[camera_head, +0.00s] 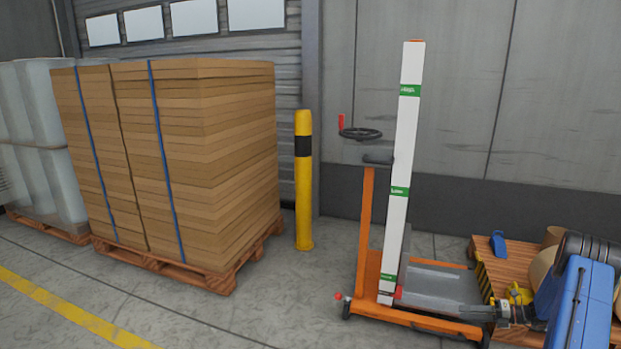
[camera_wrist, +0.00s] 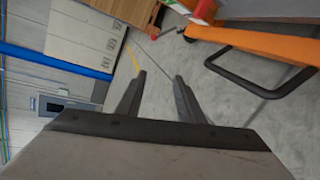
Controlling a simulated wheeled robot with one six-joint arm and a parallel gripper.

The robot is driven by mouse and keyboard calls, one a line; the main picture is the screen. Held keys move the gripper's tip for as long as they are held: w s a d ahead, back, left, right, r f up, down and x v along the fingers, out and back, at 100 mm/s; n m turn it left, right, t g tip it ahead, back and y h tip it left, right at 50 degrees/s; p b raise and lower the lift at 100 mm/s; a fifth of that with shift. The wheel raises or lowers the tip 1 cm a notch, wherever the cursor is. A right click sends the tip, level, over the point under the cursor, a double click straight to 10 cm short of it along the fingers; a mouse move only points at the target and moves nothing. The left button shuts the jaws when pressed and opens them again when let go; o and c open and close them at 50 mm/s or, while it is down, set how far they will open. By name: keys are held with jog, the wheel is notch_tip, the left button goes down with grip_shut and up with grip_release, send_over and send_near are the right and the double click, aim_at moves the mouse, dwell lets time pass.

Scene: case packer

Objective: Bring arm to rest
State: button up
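My gripper (camera_wrist: 160,75) shows in the wrist view with its two dark fingers apart. Only grey floor shows between the fingers, so it is empty. In the head view my blue arm (camera_head: 578,302) is at the lower right edge, and its dark wrist end points left, low beside the orange lift cart (camera_head: 366,230). In the wrist view an orange cart part (camera_wrist: 255,42) and a black bent bar (camera_wrist: 262,88) are at the upper right, apart from the fingers.
A pallet (camera_head: 505,268) with a blue item and rolls is behind my arm. A yellow bollard (camera_head: 304,190) and strapped cardboard (camera_head: 190,150) stand left. Floor at front left is clear.

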jog(key=s+a+r+n+g+h, duration=0.1)
jog(key=s+a+r+n+g, duration=0.1)
jog(key=a+r+n, duration=0.6)
jog(key=s+a+r+n+g+h, duration=0.15)
jog(key=a+r, duration=0.45)
jog(key=r, duration=0.6)
jog(key=s+a+r+n+g+h, duration=0.35)
jog(key=s+a+r+n, duration=0.55)
jog(key=s+a+r, duration=0.35)
jog(key=s+a+r+n+t+h, duration=0.1)
jog(key=s+a+r+n+h, duration=0.15)
jog(key=s+r+n, duration=0.4)
jog(key=s+a+r+n+t+h, duration=0.1)
jog(key=s+a+r+n+h, duration=0.2)
jog(key=s, duration=0.6)
jog(key=s+a+f+n+t+h, duration=0.1)
jog(key=s+n+t, duration=0.2)
jog(key=s+n, duration=0.6)
jog(key=shift+s+a+n+h, duration=0.2)
jog(key=shift+s+n+h, duration=0.15)
jog(key=shift+s, duration=3.1)
jog(key=shift+f, duration=0.1)
